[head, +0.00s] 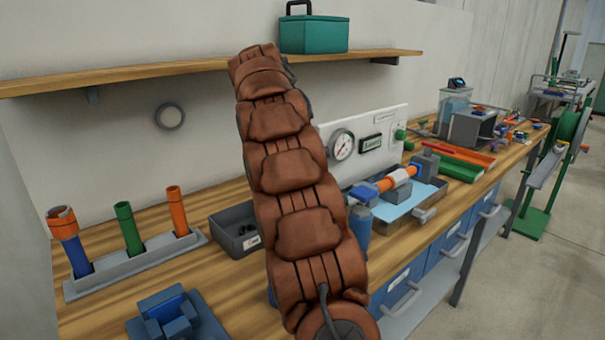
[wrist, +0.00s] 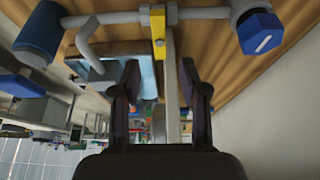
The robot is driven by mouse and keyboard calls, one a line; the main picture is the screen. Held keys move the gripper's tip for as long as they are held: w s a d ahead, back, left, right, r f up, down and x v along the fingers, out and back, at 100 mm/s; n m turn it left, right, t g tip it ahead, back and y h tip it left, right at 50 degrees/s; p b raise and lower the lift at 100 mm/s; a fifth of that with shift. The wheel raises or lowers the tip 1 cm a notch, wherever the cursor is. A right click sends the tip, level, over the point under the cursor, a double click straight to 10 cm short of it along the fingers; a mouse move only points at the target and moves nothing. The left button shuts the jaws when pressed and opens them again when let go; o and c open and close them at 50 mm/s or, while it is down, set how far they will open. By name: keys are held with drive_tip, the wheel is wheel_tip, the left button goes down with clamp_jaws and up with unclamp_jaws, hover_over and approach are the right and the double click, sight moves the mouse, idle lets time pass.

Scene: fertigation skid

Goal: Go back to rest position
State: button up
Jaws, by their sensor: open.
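My gripper (wrist: 160,100) shows in the wrist view with its two dark fingers spread apart and nothing clasped between them. Beyond the fingers are a grey pipe (wrist: 172,75) with a yellow part (wrist: 158,25), a blue cap (wrist: 260,32) and a blue cylinder (wrist: 38,38); the gap to them is hard to judge. In the head view my brown-covered arm rises through the middle of the picture, and my gripper cannot be made out there.
The wooden bench (head: 100,282) carries a rack (head: 135,262) of coloured tubes, a grey bin (head: 236,228), a gauge panel (head: 360,150) and a tray (head: 425,200). A shelf (head: 150,72) with a green box (head: 314,35) is behind my arm.

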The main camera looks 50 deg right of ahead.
drive_tip(key=shift+a+r, duration=0.25)
drive_tip(key=shift+r, duration=0.25)
